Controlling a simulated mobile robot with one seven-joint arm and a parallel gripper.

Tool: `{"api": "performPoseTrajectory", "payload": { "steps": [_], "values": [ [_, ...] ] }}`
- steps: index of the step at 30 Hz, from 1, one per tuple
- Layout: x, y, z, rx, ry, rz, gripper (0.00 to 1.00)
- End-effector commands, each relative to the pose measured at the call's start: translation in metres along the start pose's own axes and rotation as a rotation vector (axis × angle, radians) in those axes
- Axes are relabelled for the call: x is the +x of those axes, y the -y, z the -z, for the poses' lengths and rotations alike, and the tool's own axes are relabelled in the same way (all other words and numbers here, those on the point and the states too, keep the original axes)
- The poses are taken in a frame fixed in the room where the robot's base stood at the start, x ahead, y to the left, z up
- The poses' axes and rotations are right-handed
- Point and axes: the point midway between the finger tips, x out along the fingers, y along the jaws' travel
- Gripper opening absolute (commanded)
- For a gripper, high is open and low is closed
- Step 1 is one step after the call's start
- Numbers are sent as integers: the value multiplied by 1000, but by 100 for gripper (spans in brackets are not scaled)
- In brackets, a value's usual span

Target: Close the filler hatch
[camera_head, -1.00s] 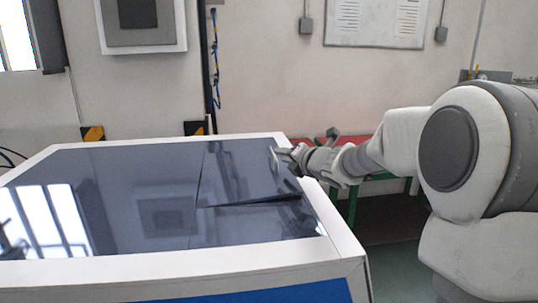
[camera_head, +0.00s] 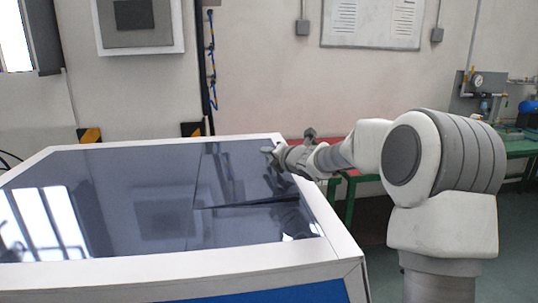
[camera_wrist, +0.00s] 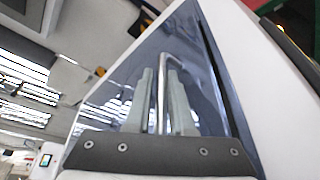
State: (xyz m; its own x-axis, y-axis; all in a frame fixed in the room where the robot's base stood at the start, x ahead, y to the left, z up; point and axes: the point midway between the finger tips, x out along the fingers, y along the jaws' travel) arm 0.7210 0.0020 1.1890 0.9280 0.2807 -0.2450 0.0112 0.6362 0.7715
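The filler hatch (camera_head: 235,172) is a dark glossy panel at the right of the machine's dark top. It lies almost flat, with a thin dark gap along its near edge in the head view. My gripper (camera_head: 268,152) is at the hatch's right side, low over the top. In the wrist view, a shiny bent metal handle (camera_wrist: 161,95) stands between the two pale fingers of my gripper (camera_wrist: 162,85). The fingers are apart, one on each side of the handle, and I see no clear contact. The hatch panel (camera_wrist: 205,85) reflects the fingers.
The machine's white rim (camera_head: 335,235) surrounds the dark top. A red and green table (camera_head: 350,175) stands behind my arm, and a green workbench (camera_head: 520,147) is at the far right. The floor between shows clear.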

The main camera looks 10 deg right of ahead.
Motion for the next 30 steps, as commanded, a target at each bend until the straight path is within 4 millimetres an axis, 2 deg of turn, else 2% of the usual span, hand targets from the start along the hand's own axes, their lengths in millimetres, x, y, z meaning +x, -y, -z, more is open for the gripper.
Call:
{"api": "performPoseTrajectory", "payload": {
  "steps": [1, 3, 30],
  "values": [
    [0, -1, 0, 0, 0, -2, 7],
    [0, -2, 0, 0, 0, -3, 0],
    [0, -5, 0, 0, 1, -10, 0]
  ]
}}
